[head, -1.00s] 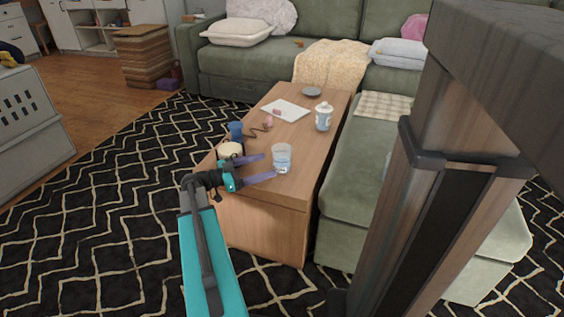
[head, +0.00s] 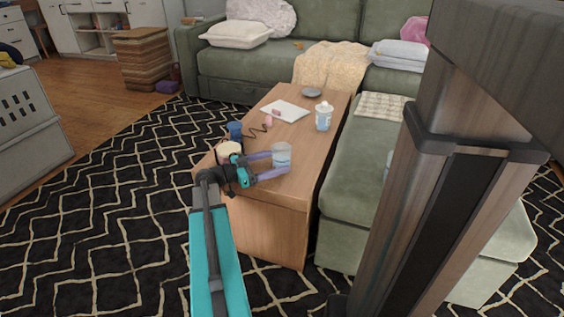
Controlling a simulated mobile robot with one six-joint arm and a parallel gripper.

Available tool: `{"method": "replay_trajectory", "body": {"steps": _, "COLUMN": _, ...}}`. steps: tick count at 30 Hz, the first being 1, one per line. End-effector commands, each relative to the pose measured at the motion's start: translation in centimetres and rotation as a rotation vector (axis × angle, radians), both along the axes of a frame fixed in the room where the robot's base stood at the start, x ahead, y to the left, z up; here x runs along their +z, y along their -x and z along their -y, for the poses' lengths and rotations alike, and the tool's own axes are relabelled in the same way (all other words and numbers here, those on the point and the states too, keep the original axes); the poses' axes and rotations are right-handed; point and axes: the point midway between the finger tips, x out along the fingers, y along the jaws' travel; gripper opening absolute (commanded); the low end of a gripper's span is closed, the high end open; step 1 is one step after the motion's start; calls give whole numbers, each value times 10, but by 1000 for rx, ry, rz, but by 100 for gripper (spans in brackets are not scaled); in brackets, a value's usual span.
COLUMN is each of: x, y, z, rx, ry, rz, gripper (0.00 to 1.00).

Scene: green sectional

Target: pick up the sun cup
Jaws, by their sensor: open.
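A clear, pale-blue cup (head: 281,152) stands upright near the front end of the wooden coffee table. No sun marking can be made out on it at this size. My gripper (head: 278,162) is open, with its two purple fingers reaching in from the left. One finger is on the far side of the cup and the other passes in front of its lower part. I cannot tell whether either finger touches it.
The wooden table (head: 262,223) also holds a cream round item (head: 229,149), a blue item (head: 235,130), a white bottle (head: 323,118), a white sheet (head: 286,110) and a grey dish (head: 311,92). The green sectional (head: 345,190) borders the table's right side.

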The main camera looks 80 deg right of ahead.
Motion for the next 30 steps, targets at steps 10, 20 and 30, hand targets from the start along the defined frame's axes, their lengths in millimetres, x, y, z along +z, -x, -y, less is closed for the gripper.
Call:
{"method": "replay_trajectory", "body": {"steps": 10, "x": 0, "y": -1, "z": 0, "rx": 0, "ry": 0, "rz": 0, "gripper": 74}}
{"method": "replay_trajectory", "body": {"steps": 20, "x": 0, "y": -1, "z": 0, "rx": 1, "ry": 0, "rz": 0, "gripper": 32}}
{"method": "replay_trajectory", "body": {"steps": 30, "x": 2, "y": -1, "z": -1, "rx": 1, "ry": 0, "rz": 0, "gripper": 27}}
